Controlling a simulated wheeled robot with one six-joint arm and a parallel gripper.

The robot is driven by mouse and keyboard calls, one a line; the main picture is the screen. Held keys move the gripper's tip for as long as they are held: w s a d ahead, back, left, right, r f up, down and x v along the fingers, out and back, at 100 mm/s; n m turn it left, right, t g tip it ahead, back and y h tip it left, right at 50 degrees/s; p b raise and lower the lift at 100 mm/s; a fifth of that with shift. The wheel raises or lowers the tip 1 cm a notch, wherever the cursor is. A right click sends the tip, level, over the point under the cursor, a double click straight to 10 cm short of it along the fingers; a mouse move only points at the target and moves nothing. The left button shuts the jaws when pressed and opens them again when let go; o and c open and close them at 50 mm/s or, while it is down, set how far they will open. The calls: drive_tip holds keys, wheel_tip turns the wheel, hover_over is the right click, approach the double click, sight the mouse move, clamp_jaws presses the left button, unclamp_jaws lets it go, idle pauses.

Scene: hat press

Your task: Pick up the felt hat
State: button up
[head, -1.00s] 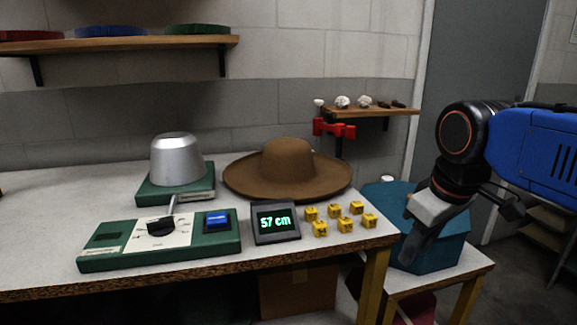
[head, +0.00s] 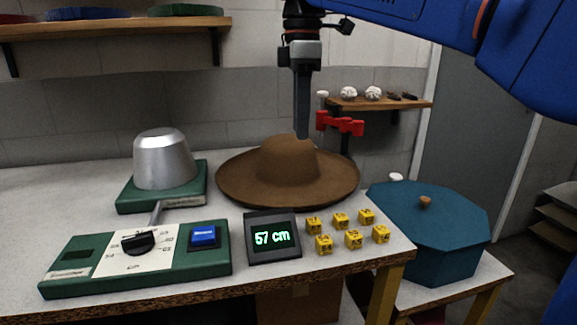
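The brown felt hat (head: 287,178) lies brim down on the workbench, with its rounded crown up, behind the small display. My gripper (head: 302,134) points straight down at the hat's crown, its fingertips at or just above the crown's top right in the picture. I cannot tell whether it touches the felt. The fingers are seen edge-on, so their opening does not show. The hat sits apart from the metal hat block.
A metal hat block (head: 165,159) stands on a green base at left. In front are a green control box (head: 75,273), a "57 cm" display (head: 272,238) and several yellow tags (head: 323,244). A teal lidded box (head: 428,240) stands right; a red clamp (head: 340,124) hangs behind.

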hover_over(297, 201)
wheel_tip(297, 201, down, 12)
drive_tip(key=shift+s+d+r, duration=0.15)
drive_tip(key=shift+w+f, duration=0.2)
drive_tip(key=shift+f, duration=2.6)
clamp_jaws()
